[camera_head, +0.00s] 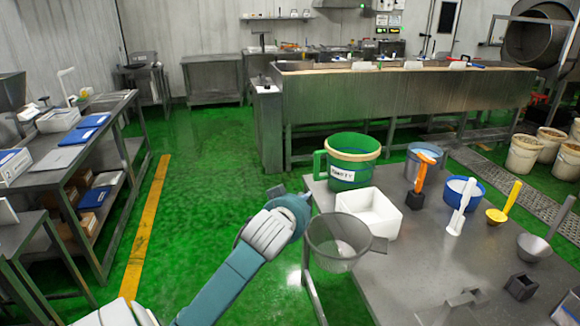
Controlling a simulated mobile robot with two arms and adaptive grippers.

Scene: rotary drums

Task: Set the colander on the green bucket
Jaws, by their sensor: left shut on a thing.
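The colander (338,242) is a grey mesh bowl with a wide rim, at the near left corner of the grey table. My left gripper (302,212) is at its left rim and shut on it; the fingertips are hard to make out. The colander appears upright. The green bucket (351,160) stands farther back at the table's left edge, with a handle on its left and a white label on its front. It is behind the colander and apart from it.
A white square container (372,211) stands between colander and bucket. To the right are a grey-blue bucket (424,158), an orange-handled tool (419,182), a blue tub (463,191) and a yellow scoop (503,203). The table's near middle (420,255) has bare space.

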